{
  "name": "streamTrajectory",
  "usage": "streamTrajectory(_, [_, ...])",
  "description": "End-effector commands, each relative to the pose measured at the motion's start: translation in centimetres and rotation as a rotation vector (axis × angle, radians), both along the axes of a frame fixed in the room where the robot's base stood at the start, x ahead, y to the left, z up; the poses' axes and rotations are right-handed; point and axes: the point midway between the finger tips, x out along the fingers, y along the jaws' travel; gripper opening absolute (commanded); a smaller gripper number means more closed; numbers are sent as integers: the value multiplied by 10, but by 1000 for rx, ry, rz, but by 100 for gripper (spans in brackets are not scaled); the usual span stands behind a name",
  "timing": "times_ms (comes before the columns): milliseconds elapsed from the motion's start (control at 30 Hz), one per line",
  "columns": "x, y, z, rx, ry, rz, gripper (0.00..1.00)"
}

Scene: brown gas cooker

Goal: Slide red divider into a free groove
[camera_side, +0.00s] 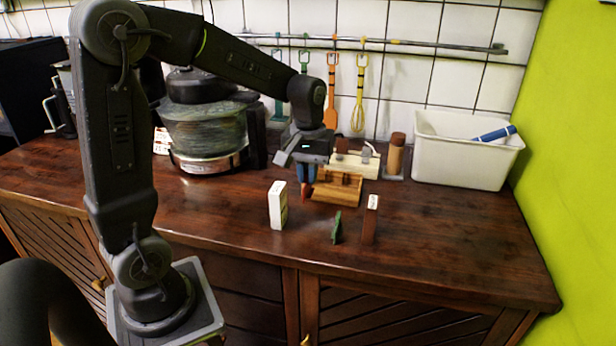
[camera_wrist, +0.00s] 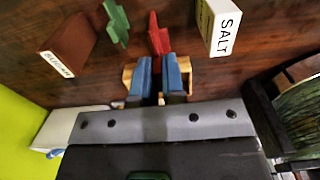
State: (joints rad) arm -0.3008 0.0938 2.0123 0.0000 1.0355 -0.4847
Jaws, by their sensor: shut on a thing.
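The red divider (camera_wrist: 158,38) sticks out from between the blue fingertips of my gripper (camera_wrist: 160,70) in the wrist view. My gripper is shut on it. In the side view my gripper (camera_side: 307,172) points down, with the red divider (camera_side: 306,194) low beneath it, at the left end of the wooden grooved box (camera_side: 337,192). Whether the divider touches the box or the counter cannot be told. In the wrist view only small parts of the box (camera_wrist: 128,78) show behind the fingers, so its grooves are hidden there. A green divider (camera_side: 336,228) stands on the counter in front.
A white salt box (camera_side: 278,206) stands front left and a brown sugar box (camera_side: 371,222) front right. Behind are a light wooden stand (camera_side: 362,167), a brown cylinder (camera_side: 395,158) and a white bin (camera_side: 462,155). Pots (camera_side: 205,130) stand at left. The front right counter is clear.

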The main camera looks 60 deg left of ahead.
Motion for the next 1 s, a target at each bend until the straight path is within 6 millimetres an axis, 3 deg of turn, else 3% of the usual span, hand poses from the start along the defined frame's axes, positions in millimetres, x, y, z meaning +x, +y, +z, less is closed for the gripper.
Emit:
streamTrajectory(133, [0, 0, 0, 0, 0, 0, 0])
streamTrajectory(433, [8, 6, 1, 0, 0, 1, 0])
streamTrajectory(800, [85, 73, 8, 0, 0, 3, 0])
streamTrajectory(1000, [107, 97, 7, 0, 0, 2, 0])
